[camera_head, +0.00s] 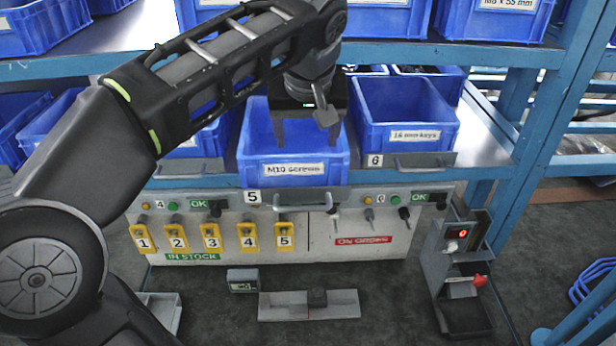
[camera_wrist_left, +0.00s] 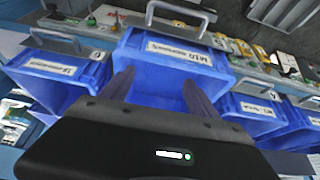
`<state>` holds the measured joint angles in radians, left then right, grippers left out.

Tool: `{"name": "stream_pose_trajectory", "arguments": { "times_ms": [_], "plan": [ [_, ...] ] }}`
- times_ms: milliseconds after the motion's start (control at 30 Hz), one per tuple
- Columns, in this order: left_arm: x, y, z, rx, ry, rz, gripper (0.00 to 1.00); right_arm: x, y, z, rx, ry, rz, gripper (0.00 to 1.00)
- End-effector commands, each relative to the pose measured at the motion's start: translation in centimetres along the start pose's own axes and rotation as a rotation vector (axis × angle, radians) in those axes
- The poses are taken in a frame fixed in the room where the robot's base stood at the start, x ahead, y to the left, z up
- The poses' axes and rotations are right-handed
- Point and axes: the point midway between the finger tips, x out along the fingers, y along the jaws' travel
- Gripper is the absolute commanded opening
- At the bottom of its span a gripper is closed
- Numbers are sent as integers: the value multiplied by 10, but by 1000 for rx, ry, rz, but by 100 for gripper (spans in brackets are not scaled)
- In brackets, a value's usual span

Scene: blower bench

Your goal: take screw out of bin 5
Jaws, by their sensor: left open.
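Bin 5 (camera_head: 293,170) is a blue bin labelled "M10 screws" in the middle of the shelf, with a number 5 plate (camera_head: 253,197) below its front. My left gripper (camera_head: 305,125) is over this bin, pointing down into it. In the left wrist view the left gripper's (camera_wrist_left: 160,85) two fingers are spread apart over the blue bin (camera_wrist_left: 165,75), with nothing visible between them. No screw can be made out in the bin; my gripper and the bin's front wall hide much of its inside. My right gripper is in neither view.
Bin 6 (camera_head: 408,138), labelled "16 mm keys", stands close on the right. Other blue bins stand on the left and on the upper shelf (camera_head: 440,52). Below are a panel with numbered yellow tags (camera_head: 212,238) and a red-handled device (camera_head: 478,282) at right.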

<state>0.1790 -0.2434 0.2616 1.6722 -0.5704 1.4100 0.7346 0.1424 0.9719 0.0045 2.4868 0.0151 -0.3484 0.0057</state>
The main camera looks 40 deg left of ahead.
Motion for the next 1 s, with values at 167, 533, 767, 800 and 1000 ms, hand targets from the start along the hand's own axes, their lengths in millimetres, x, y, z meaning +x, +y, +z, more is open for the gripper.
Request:
{"name": "stream_pose_trajectory", "arguments": {
  "times_ms": [167, 533, 767, 800, 1000],
  "plan": [
    [38, 1, 4, 2, 0, 1, 70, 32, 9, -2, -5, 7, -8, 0],
    [50, 0, 0, 2, 0, 0, 70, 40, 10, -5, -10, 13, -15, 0],
    [53, -1, 1, 2, -1, -2, 70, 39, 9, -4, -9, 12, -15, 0],
    [56, -1, 2, 1, -2, -2, 70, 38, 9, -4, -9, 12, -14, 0],
    [84, -3, 4, 1, -4, -3, 70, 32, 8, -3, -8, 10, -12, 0]
  ]
}}
